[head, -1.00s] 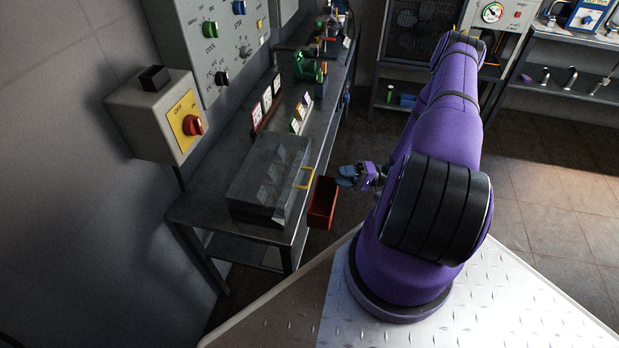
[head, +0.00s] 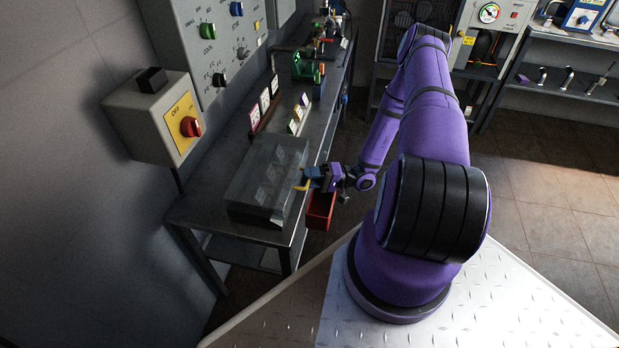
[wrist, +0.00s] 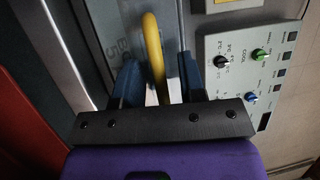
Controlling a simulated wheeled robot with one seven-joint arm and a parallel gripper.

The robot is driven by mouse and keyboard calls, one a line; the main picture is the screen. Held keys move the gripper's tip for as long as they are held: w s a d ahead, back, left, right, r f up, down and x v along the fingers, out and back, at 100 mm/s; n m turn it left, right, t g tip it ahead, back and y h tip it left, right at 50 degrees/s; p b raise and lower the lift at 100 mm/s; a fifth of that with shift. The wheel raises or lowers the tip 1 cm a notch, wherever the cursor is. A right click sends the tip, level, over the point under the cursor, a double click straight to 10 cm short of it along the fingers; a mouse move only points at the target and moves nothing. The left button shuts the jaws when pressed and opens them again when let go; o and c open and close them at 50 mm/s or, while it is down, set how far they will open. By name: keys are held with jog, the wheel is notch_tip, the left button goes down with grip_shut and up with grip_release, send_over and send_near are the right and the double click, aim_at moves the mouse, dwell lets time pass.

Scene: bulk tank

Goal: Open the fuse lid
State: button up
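The fuse lid (head: 268,180) is a clear grey box-shaped cover, closed on the near end of the metal bench. Pale cards show through it. Its yellow handle (head: 301,187) is on the right side, partly hidden by my gripper (head: 309,178). In the wrist view the handle (wrist: 153,50) runs between the two blue fingers of my gripper (wrist: 157,78). The fingers are spread, with a visible gap on each side of the handle. The lid's clear surface (wrist: 112,40) lies left of the handle in that view.
A red bin (head: 320,212) hangs at the bench's edge just below my gripper. A grey switch box with a red knob (head: 190,127) is on the wall at left. Cards and a green device (head: 303,68) stand farther along the bench.

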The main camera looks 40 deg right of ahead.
grip_shut()
